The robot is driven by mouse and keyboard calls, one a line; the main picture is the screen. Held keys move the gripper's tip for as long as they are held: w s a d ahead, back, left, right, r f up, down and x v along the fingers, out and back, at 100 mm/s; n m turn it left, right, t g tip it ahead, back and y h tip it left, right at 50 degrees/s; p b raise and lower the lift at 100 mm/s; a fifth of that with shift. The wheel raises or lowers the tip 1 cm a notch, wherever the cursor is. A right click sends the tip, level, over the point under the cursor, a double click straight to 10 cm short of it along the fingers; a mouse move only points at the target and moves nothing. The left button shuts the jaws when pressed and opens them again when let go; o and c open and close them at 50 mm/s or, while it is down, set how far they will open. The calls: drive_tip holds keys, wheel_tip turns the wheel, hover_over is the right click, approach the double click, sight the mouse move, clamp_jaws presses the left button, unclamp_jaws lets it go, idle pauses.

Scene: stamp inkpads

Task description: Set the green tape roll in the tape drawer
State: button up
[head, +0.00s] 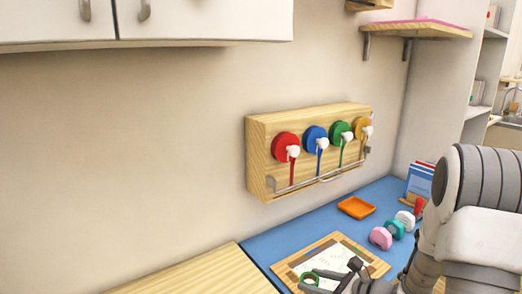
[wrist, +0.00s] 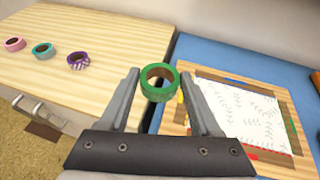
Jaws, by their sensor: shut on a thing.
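The green tape roll (wrist: 144,83) is held between the fingertips of my gripper (wrist: 159,81) in the wrist view, with its brown core facing up. The roll also shows as a small green ring (head: 303,278) at the bottom of the head view, held up near the framed white sheet. My gripper is shut on it, apart from the table below. At the lower left of the wrist view, grey handles (wrist: 28,108) stick out from the front of the wooden counter. I cannot tell whether they belong to the tape drawer, and no open drawer interior shows.
Pink (wrist: 15,45), teal (wrist: 43,50) and purple-patterned (wrist: 78,61) tape rolls sit on the wooden counter (wrist: 95,90). A wood-framed white sheet (wrist: 245,115) lies on the blue mat. An orange tray (head: 356,207) lies behind it. A wall rack (head: 258,160) holds coloured discs.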

drive_tip(key=shift+s+d+r+n+g+y+p, duration=0.15)
drive_tip(key=shift+r+n+g+y+p, duration=0.15)
drive_tip(key=shift+r+p, duration=0.45)
drive_tip(key=shift+s+r+n+g+y+p, duration=0.2)
drive_tip(key=shift+r+n+g+p, duration=0.25)
drive_tip(key=shift+p, duration=0.5)
drive_tip(key=shift+w+a+r+m+t+h, duration=0.15)
drive_tip(key=shift+a+m+t+h, duration=0.1)
drive_tip(key=shift+m+t, duration=0.2)
drive_tip(key=shift+w+a+r+m+t+h, duration=0.1)
drive_tip(key=shift+m+t+h, duration=0.2)
drive_tip(key=shift+t, duration=0.1)
drive_tip(key=shift+s+d+f+m+t+h, duration=0.1)
drive_tip(key=shift+s+d+m+t+h, duration=0.1)
drive_tip(key=shift+m+t+h, duration=0.6)
drive_tip(key=shift+s+d+f+m+t+h, duration=0.15)
drive_tip(key=shift+m+t+h, duration=0.35)
drive_tip(key=shift+m+h, duration=0.55)
drive_tip(key=shift+w, duration=0.15)
